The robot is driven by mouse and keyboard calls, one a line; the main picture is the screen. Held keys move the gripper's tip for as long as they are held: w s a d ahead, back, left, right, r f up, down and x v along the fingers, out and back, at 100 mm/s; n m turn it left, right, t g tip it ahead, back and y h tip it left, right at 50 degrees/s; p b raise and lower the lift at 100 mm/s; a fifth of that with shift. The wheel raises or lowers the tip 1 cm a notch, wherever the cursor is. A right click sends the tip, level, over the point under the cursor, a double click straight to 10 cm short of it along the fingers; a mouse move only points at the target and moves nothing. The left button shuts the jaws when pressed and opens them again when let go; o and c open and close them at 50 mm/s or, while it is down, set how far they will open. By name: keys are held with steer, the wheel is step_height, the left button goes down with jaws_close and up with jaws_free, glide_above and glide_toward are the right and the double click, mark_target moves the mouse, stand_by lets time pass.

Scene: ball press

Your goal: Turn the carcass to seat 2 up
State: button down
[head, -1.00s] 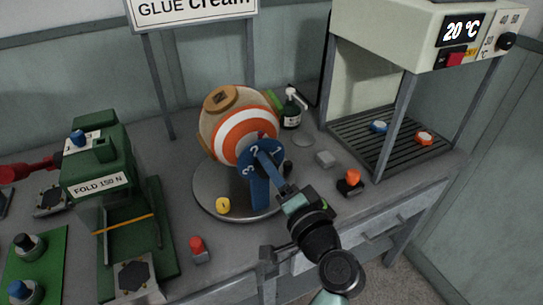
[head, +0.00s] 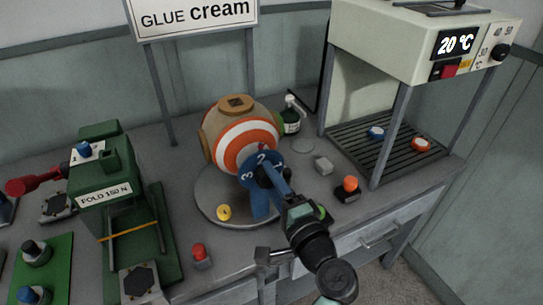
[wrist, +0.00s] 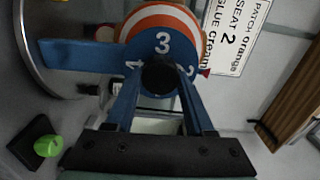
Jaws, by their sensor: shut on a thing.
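The carcass (head: 215,115) is a tan ball with orange and white rings on its front. A wooden square seat (head: 236,104) is at its top, with another patch at its left side. A blue dial (head: 249,177) with numbers is on its front, on a blue stand (head: 260,206). The 2 is near the dial's top, close to a small red pointer, which also shows in the wrist view (wrist: 205,72). My gripper (head: 268,178) is shut on the dark knob (wrist: 158,76) at the dial's centre. The fingers partly hide the dial.
The round turntable (head: 208,207) holds the stand. A green fold press (head: 105,190) is at left, a heater with a grille (head: 385,150) at right.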

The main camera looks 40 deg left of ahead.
steer(key=shift+f, duration=0.1)
stand_by(0.5)
steer(key=shift+c, duration=1.3)
jaws_free()
steer(key=shift+d, duration=0.1)
steer(key=b+v, duration=0.1)
steer(key=v, duration=1.2)
